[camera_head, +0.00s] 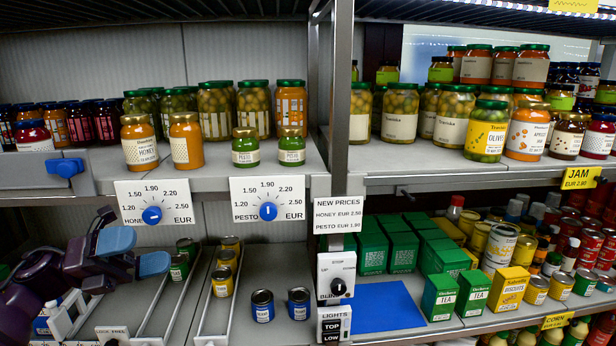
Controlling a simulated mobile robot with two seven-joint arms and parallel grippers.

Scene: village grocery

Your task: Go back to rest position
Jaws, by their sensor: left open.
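My left gripper (136,252) comes in at the lower left on its dark purple arm. Its two blue fingertips are apart, with nothing between them. It hovers in front of the lower shelf, below the honey price dial (152,214) and left of the small cans. It appears clear of the cans and the dial. My right gripper is not in view.
Honey jars (139,143) and pesto jars (245,147) stand on the upper left shelf. Cans (262,305) stand by white rails below. A metal post (341,90) divides the shelves. A blue mat (385,307) lies bare beside green tea boxes (440,297).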

